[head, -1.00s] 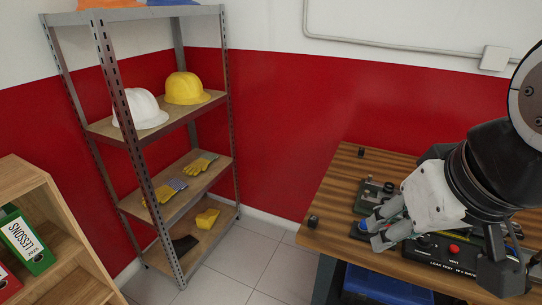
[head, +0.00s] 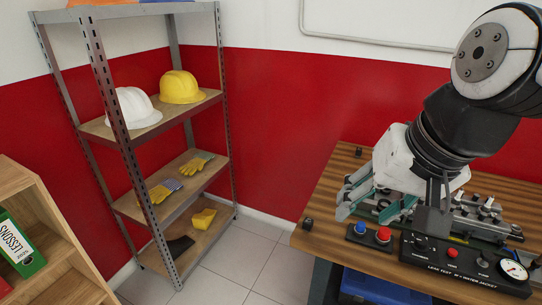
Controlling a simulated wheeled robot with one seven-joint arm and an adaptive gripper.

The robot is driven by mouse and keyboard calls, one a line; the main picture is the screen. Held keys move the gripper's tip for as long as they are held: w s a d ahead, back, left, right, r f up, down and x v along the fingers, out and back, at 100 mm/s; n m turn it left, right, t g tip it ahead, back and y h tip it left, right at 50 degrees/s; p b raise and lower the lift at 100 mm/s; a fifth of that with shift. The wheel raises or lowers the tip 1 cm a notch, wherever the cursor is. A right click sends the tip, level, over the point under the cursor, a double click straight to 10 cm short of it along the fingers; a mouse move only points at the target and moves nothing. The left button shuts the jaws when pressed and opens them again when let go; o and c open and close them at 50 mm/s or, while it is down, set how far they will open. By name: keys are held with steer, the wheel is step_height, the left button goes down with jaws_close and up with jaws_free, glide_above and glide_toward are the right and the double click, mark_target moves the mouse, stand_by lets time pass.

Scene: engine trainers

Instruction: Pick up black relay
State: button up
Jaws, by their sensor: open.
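Two small black blocks that look like relays lie on the wooden workbench (head: 330,200). One black relay (head: 308,224) sits near the bench's left edge in the head view. The other black block (head: 359,152) sits near the back left corner. I cannot tell which one the task means. My gripper (head: 363,216) is open and empty, pointing down and left over the bench. Its fingers are to the right of the nearer block and apart from it. The gripper and wrist hide part of the bench behind them.
A black leak test box (head: 465,268) with a gauge and a button box (head: 369,236) with blue and red buttons stand at the bench front. Metal engine parts (head: 485,212) lie behind. A shelf (head: 180,208) with helmets and gloves stands left.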

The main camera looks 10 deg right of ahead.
steer(key=w+f+m+g+y+b, duration=0.1)
steer(key=w+f+m, duration=0.35)
steer(key=w, duration=0.25)
steer(key=w+f+m+y+b, duration=0.1)
steer(key=w+f+m, duration=0.2)
steer(key=w+m, duration=0.35)
steer(key=m+b, duration=0.1)
steer(key=m, duration=1)
glide_toward(309, 221)
steer(key=shift+g, duration=0.3)
steer(key=x, duration=1)
steer(key=shift+w+a+f+b, duration=0.1)
steer(key=shift+w+f+b, duration=0.15)
steer(key=shift+w+b, duration=0.1)
steer(key=c, duration=1.1)
